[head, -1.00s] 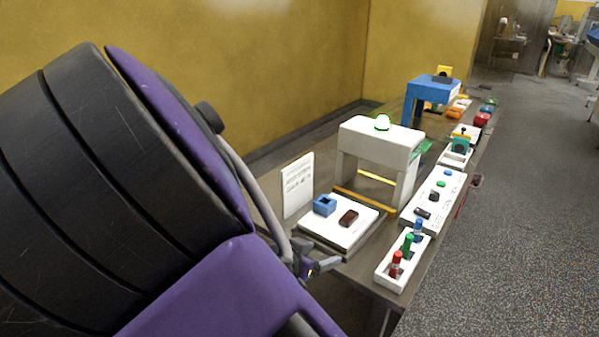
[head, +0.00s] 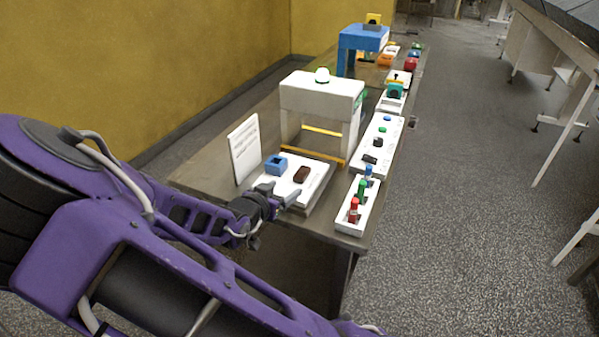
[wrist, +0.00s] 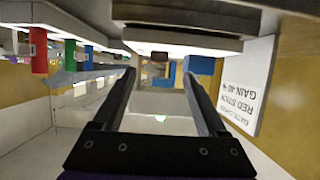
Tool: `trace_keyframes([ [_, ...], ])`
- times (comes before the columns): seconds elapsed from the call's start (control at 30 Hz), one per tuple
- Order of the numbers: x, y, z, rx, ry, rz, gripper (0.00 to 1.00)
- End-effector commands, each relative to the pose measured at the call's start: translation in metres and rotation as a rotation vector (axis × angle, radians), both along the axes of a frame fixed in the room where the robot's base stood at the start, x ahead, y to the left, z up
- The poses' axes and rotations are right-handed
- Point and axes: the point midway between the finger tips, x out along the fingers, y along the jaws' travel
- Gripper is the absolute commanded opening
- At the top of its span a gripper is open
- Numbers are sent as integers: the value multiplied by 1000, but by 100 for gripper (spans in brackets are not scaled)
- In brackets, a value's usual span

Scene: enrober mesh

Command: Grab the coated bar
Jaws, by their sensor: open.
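The coated bar appears to be the dark brown block (head: 301,174) on the white plate (head: 318,186) in the head view. It also shows small and partly cut off in the upside-down wrist view (wrist: 160,57). A blue block with a square opening (head: 276,165) sits to its left, apart from it; the wrist view shows it too (wrist: 200,64). My gripper (head: 288,194) is at the plate's near edge, short of the brown block. In the wrist view my two fingers (wrist: 160,76) are spread, with nothing between them.
A white sign (head: 243,149) stands left. A white rack (head: 345,221) of red, green and blue bottles is close on the right. A white button panel (head: 376,146) lies behind it.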

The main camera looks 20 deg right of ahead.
Motion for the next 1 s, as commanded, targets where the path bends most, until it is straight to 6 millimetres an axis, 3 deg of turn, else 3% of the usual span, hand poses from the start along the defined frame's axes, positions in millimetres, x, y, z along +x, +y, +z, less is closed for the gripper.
trace_keyframes([
  [0.6, 45, -49, -24, 0, 0, -1, 75],
  [0.9, 49, -51, -25, 1, 0, 1, 75],
  [1.0, 49, -51, -25, 1, 0, 1, 59],
])
